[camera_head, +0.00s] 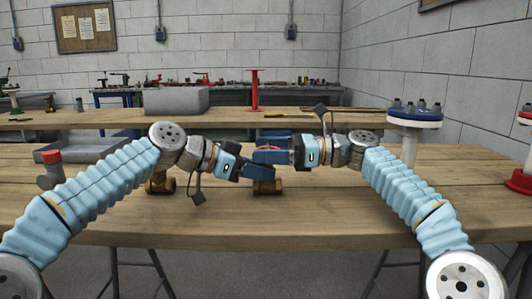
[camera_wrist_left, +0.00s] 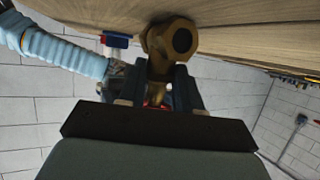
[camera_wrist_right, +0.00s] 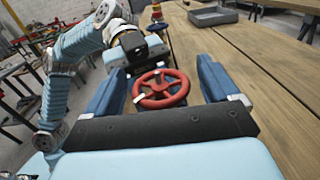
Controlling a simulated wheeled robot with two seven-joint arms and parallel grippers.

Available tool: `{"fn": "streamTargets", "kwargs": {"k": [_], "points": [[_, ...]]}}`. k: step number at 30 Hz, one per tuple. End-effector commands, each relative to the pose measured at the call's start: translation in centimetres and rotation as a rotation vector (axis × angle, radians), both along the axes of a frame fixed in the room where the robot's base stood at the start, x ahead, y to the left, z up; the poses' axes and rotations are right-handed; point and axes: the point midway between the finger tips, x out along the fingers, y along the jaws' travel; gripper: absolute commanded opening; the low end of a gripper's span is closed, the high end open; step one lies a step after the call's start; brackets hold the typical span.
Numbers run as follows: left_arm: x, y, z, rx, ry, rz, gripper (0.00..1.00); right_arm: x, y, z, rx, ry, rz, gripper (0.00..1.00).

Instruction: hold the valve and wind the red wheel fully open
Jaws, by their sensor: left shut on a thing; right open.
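The brass valve (camera_head: 266,187) is upright on the wooden table, near the middle of the head view. Its brass body (camera_wrist_left: 172,42) is large in the left wrist view. My left gripper (camera_head: 255,172) is shut on the valve's neck, below the wheel. The red wheel (camera_wrist_right: 160,87) lies between the spread blue fingers of my right gripper (camera_wrist_right: 160,72), with gaps on both sides. In the head view only a sliver of the red wheel (camera_head: 267,148) shows. My right gripper (camera_head: 277,156) comes in from the right, above the left one, and hides most of it.
Another brass part (camera_head: 158,184) stands left of the valve, partly behind my left arm. A grey tray (camera_head: 82,151) and a red-topped part (camera_head: 49,157) are further left. A blue-rimmed flange (camera_head: 414,117) stands on the right. The table's front middle is clear.

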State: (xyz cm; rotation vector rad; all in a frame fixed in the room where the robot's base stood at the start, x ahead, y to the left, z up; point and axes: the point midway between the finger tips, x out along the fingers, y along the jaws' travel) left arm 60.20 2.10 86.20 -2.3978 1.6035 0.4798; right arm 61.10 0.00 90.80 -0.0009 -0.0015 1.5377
Motion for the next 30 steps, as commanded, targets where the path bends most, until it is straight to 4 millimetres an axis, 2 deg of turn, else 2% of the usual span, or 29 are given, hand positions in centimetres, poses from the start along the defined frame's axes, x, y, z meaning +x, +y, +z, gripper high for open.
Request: {"fn": "streamTargets", "kwargs": {"k": [8,13,27,30], "points": [[0.0,0.0,0.2,-0.003,-0.003,0.001,0.0,0.0,0.0,0.0,0.0,0.001,-0.007,0.88],[0.0,0.0,0.2,-0.003,-0.003,0.001,0.0,-0.1,0.0,0.2,0.002,0.0,-0.072,0.88],[0.0,0.0,0.2,-0.003,-0.003,0.001,0.0,-0.2,0.1,-0.1,-0.003,0.001,-0.536,0.88],[0.0,0.0,0.2,-0.003,-0.003,0.001,0.0,-1.1,-2.1,-0.1,-0.003,0.002,-0.557,0.88]]}}
